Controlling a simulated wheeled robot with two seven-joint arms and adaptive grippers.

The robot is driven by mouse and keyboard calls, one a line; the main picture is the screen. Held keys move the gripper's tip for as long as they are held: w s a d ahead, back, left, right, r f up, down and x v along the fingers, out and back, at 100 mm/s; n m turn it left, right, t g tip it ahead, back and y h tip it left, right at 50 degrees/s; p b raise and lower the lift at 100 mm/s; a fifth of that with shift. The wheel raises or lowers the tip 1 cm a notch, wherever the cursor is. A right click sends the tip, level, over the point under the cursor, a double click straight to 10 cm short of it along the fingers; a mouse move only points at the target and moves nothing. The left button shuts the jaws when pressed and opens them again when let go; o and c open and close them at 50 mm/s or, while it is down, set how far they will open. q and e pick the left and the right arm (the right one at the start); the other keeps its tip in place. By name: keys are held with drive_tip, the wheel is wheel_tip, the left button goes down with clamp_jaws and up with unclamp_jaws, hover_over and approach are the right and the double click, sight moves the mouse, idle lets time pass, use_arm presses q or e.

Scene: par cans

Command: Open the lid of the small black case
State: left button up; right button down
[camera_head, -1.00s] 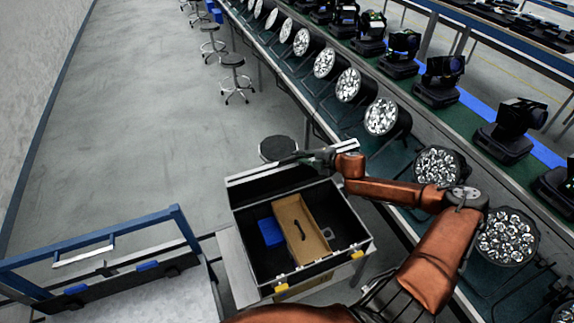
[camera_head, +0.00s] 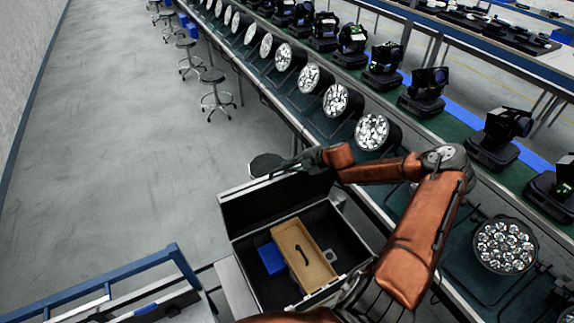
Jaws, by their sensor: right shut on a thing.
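The small black case (camera_head: 355,243) stands open at the bottom middle, with silver edging. Its lid (camera_head: 265,202) is raised along the far side, and its dark inner face shows. Inside lie a tan wooden box (camera_head: 298,262) with a dark handle and a blue block (camera_head: 271,259). My right gripper (camera_head: 287,166) is at the lid's upper edge, right of its middle, and is shut on the lid. Its fingertips are small and partly lost against the lid and a stool behind. My left gripper is not in view.
A long green-topped bench with par cans (camera_head: 372,132) and moving-head lights (camera_head: 424,90) runs along the right, close to my right arm. Stools (camera_head: 214,92) stand on the open grey floor. A blue-railed cart (camera_head: 120,272) is at the lower left.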

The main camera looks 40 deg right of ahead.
drive_tip(key=shift+w+f, duration=0.1)
drive_tip(key=c, duration=1.9)
unclamp_jaws()
drive_tip(key=shift+w, duration=0.15)
drive_tip(key=shift+c, duration=0.2)
drive_tip(key=shift+s+d, duration=0.1)
drive_tip(key=shift+s, duration=0.15)
drive_tip(key=shift+v, duration=1.5)
drive_tip(key=s+d, duration=0.2)
drive_tip(key=s, duration=0.9)
drive_tip(key=shift+s+d, duration=0.2)
drive_tip(key=shift+d, duration=0.05)
